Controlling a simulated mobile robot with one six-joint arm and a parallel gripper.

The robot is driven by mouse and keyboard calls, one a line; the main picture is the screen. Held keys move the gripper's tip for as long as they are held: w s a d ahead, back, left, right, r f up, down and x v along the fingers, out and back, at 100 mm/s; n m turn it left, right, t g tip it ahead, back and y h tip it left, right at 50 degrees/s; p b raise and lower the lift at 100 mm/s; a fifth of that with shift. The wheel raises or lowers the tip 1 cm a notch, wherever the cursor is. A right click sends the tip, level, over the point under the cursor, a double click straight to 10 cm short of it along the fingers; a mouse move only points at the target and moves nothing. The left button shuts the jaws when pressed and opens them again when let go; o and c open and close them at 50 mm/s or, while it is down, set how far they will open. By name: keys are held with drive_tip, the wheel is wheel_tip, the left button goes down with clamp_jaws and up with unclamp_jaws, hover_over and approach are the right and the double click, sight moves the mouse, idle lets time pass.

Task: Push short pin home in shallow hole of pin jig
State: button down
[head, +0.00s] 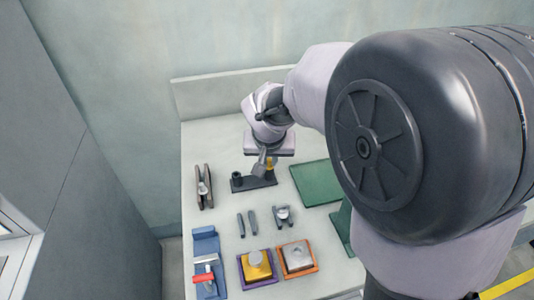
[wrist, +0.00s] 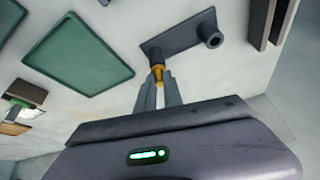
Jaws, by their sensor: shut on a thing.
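The pin jig (head: 252,184) is a dark flat plate on the pale bench. In the wrist view the jig (wrist: 181,34) has a raised round socket (wrist: 210,36) at one end. The brass short pin (wrist: 157,74) is between the fingertips of my gripper (wrist: 158,82), which is shut on it. The pin is at the jig's other end, and it also shows in the head view (head: 270,164). My gripper (head: 265,163) points down over that end. The hole is hidden, so I cannot tell how deep the pin sits.
A green tray (head: 316,182) lies right of the jig. A dark upright fixture (head: 203,187) stands to its left. In front are two grey bars (head: 246,223), a small metal part (head: 283,214), a blue fixture (head: 206,245), and purple (head: 258,281) and orange (head: 299,272) trays.

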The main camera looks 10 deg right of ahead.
drive_tip(key=shift+f, duration=0.25)
drive_tip(key=c, duration=1.4)
unclamp_jaws()
drive_tip(key=p+v, duration=0.7)
drive_tip(key=v, duration=1)
drive_tip(key=shift+s+r, duration=0.15)
drive_tip(key=shift+r, duration=0.1)
